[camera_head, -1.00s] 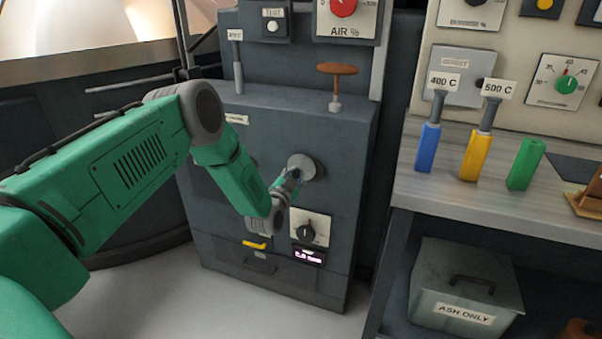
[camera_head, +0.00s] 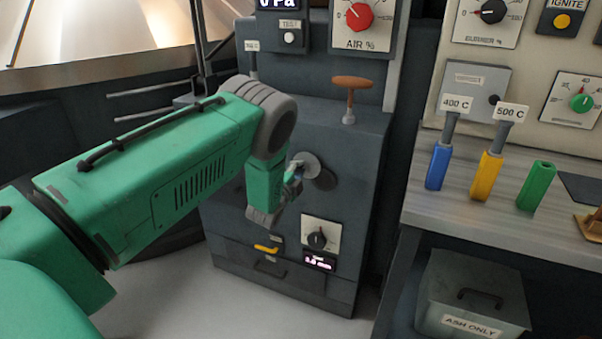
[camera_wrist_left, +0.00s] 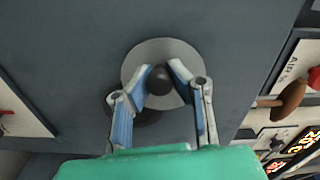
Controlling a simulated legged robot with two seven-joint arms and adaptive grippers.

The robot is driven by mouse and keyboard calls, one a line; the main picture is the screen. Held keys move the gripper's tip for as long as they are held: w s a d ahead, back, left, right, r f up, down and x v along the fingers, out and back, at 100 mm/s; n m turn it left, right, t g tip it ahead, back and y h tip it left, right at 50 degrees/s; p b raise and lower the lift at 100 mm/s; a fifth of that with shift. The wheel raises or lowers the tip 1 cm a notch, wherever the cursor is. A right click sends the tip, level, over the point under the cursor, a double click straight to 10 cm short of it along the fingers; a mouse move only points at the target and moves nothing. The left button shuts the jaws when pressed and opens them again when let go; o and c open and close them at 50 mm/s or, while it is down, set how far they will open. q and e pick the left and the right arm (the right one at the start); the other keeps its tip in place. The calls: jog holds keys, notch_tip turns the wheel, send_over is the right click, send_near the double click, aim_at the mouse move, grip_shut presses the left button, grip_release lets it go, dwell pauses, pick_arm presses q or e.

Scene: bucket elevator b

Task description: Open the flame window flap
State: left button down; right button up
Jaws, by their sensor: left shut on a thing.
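The flame window flap (camera_head: 306,161) is a round grey disc on the front of the dark grey cabinet. It also shows in the left wrist view (camera_wrist_left: 168,52), with a dark knob (camera_wrist_left: 160,79) at its middle. A dark round area (camera_head: 326,179), which looks like the window, shows partly beside the disc; the disc overlaps the rest. My left gripper (camera_head: 294,176) is at the flap, partly hidden by my wrist. In the left wrist view its fingers (camera_wrist_left: 160,84) are closed on the knob from both sides. My right gripper is not in view.
Below the flap are a black dial (camera_head: 317,238) with a small display and a yellow handle (camera_head: 266,248). A brown T-handle (camera_head: 351,84) stands on the cabinet top. At right, a bench (camera_head: 420,213) holds blue, yellow and green holders, above an ash box (camera_head: 470,300).

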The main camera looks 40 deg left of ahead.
pick_arm(q)
jog(key=shift+s+d+m, duration=0.1)
jog(key=shift+s+m, duration=0.05)
jog(key=shift+m, duration=0.45)
jog(key=c, duration=1.7)
grip_release()
jog(key=o, duration=0.3)
jog(key=shift+r, duration=0.3)
jog(key=shift+s, duration=0.1)
jog(key=v, duration=1.1)
jog(key=shift+s, duration=0.35)
